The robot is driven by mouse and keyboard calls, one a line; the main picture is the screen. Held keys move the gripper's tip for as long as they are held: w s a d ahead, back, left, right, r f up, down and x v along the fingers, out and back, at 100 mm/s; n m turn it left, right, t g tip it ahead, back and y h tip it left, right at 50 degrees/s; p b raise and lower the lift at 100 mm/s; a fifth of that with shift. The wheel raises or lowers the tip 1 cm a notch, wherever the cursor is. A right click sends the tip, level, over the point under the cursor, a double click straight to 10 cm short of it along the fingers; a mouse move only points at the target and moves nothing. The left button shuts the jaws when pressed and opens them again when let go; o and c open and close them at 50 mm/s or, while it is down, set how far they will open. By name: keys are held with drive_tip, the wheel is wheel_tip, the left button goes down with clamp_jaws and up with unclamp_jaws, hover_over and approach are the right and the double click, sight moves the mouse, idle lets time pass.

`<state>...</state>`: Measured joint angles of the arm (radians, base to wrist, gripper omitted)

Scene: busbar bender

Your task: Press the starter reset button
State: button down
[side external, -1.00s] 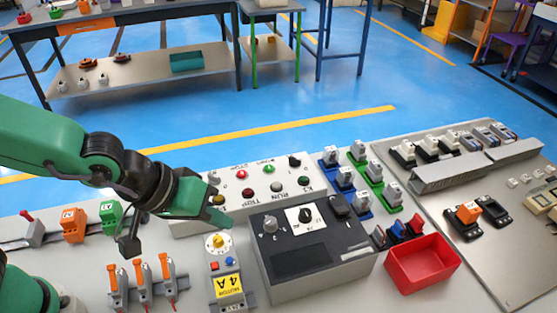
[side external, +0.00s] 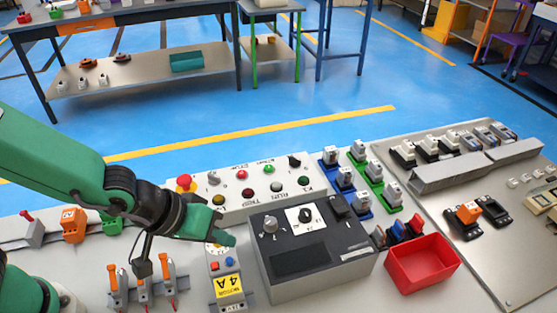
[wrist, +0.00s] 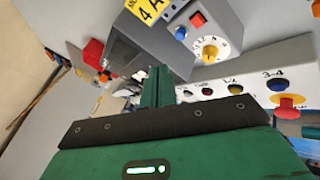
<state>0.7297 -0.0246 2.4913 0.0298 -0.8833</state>
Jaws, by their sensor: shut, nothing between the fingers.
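The motor starter is a grey block with a yellow "4 A" label (side external: 229,286), a red button (side external: 213,266) and a blue button (side external: 229,261). Neither button's reset marking is legible. My gripper (side external: 231,240) is shut and empty over the starter's far end, hiding part of the yellow dial (side external: 215,246). In the side view its tip appears just beyond the buttons; contact cannot be told. In the wrist view, the blue button (wrist: 181,33), red button (wrist: 198,20) and dial (wrist: 209,50) are uncovered, up and right of my gripper's fingers (wrist: 158,76).
A dark-topped control box (side external: 310,250) stands close right of the starter. A button panel (side external: 265,205) with a red mushroom button (side external: 184,181) lies behind. Orange-levered clamps (side external: 140,285) stand left. A red bin (side external: 423,267) sits right.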

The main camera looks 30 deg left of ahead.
sight(226, 261)
drive_tip(key=shift+f, duration=1.7)
drive_tip(key=shift+a+f, duration=0.1)
drive_tip(key=shift+f, duration=0.7)
idle(1.8)
drive_tip(key=shift+r, duration=0.85)
idle(0.4)
drive_tip(key=shift+r, duration=2.5)
